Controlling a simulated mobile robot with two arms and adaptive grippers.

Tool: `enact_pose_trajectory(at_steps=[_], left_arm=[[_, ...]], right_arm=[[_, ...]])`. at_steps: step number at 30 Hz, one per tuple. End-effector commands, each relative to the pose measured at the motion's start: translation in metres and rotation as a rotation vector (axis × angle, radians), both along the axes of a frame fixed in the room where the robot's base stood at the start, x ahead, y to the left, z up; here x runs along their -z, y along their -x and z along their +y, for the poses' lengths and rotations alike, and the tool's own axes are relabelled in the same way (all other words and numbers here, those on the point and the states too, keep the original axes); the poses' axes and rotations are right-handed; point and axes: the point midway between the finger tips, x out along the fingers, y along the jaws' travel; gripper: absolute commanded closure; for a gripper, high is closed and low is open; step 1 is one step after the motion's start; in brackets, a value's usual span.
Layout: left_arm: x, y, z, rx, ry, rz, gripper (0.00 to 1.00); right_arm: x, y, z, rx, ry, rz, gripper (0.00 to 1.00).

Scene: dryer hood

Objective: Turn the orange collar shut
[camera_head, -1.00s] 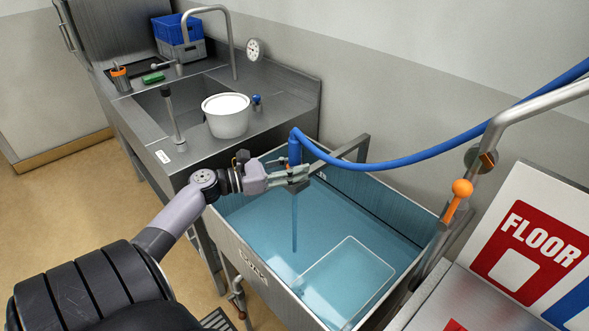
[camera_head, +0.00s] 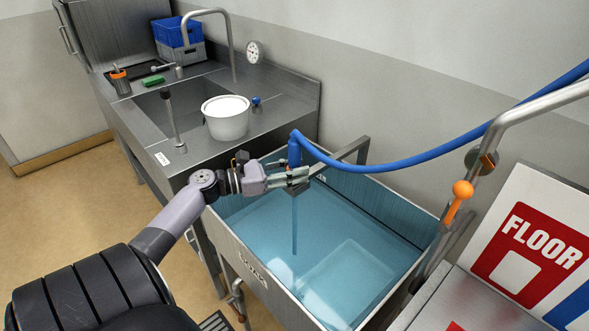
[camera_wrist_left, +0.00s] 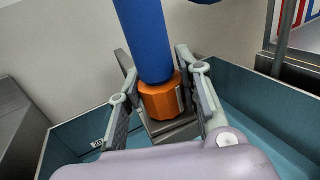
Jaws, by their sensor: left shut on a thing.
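In the left wrist view, the orange collar (camera_wrist_left: 160,100) sits at the lower end of the blue hose (camera_wrist_left: 146,40). My left gripper (camera_wrist_left: 160,97) has one finger on each side of the collar and is shut on it. In the head view, my left gripper (camera_head: 297,177) is at the hose end (camera_head: 294,150) above the tub. A thin stream of water (camera_head: 295,225) shows below the gripper, falling into the tub. My right gripper is not in view.
The blue tub (camera_head: 232,243) holds water under the gripper. A steel sink counter (camera_head: 290,92) with a white bucket (camera_head: 227,120) stands behind left. A FLOOR sign (camera_head: 530,250) is at right.

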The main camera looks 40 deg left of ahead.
Motion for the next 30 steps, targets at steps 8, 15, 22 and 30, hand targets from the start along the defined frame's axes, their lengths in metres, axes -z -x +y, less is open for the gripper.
enact_pose_trajectory(at_steps=[8,15,22,30], left_arm=[[-0.0004,-0.0002,0.0001,-0.001,0.0,-0.001,0.95],[-0.0004,-0.0002,0.0001,0.0,0.0,-0.001,0.59],[-0.0002,-0.0001,0.0,0.0,0.0,0.0,0.46],[0.0001,0.0008,0.0006,0.0,0.0,0.0,0.46]], right_arm=[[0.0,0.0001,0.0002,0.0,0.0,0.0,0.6],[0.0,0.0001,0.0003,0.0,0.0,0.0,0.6],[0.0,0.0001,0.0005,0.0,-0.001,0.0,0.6],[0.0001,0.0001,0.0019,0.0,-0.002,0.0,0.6]])
